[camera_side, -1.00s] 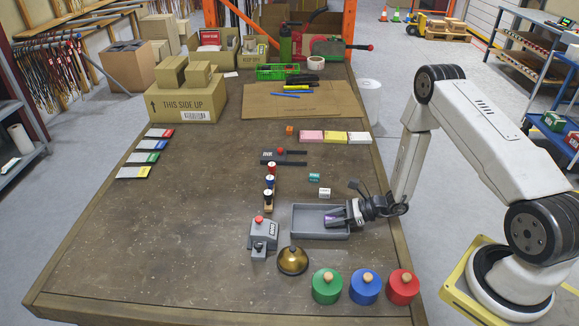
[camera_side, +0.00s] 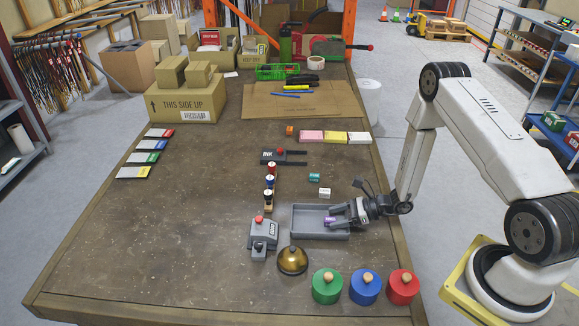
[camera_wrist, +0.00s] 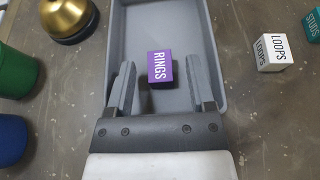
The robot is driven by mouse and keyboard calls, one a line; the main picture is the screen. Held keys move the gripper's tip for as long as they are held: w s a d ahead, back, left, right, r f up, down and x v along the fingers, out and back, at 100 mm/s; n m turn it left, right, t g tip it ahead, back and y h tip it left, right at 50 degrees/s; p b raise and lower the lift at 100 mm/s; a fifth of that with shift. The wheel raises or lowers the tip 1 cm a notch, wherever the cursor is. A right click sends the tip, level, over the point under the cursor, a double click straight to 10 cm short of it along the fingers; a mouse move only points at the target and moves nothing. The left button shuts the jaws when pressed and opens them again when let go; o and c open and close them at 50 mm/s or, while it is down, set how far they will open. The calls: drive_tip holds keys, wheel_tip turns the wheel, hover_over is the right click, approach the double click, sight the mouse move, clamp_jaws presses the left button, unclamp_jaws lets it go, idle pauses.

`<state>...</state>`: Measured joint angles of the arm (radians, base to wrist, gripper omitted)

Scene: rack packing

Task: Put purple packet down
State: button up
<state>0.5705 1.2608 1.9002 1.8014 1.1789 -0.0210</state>
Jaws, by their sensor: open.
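The purple packet (camera_wrist: 160,66), labelled RINGS, sits in the grey tray (camera_wrist: 134,22) in the wrist view. It also shows in the side view (camera_side: 331,219), near the tray's right end. My gripper (camera_wrist: 165,82) is open, with one finger on each side of the space just behind the packet. I see gaps between the packet and both fingers. In the side view my gripper (camera_side: 335,217) is low at the tray's right end, and the tray's left part (camera_side: 305,222) is bare.
A white packet (camera_wrist: 275,50) labelled LOOPS and a teal packet (camera_wrist: 312,24) stand outside the tray. A brass bell (camera_side: 292,261) and green, blue and red lidded pots (camera_side: 365,287) stand in front of it. A grey device (camera_side: 262,238) is at its left. The table's left middle is clear.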

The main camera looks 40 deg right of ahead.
drive_tip(key=v, duration=1)
drive_tip(key=shift+s+d+r, duration=0.1)
drive_tip(key=shift+s+d, duration=0.15)
drive_tip(key=shift+s, duration=0.05)
drive_tip(key=shift+a+r+n+g, duration=0.3)
drive_tip(key=shift+a+r+n, duration=0.1)
drive_tip(key=shift+a, duration=0.1)
drive_tip(key=s+a+r+n+g+h, duration=0.2)
drive_tip(key=a+r+n, duration=0.4)
drive_tip(key=n, duration=0.7)
drive_tip(key=s+a+r+n+g+h, duration=0.2)
drive_tip(key=a+r+n+g+h, duration=0.2)
drive_tip(key=r+n, duration=0.6)
drive_tip(key=a+n+h, duration=0.2)
drive_tip(key=n+h, duration=0.1)
drive_tip(key=shift+s+a+r, duration=0.15)
drive_tip(key=shift+a+r, duration=0.1)
drive_tip(key=shift+r, duration=0.1)
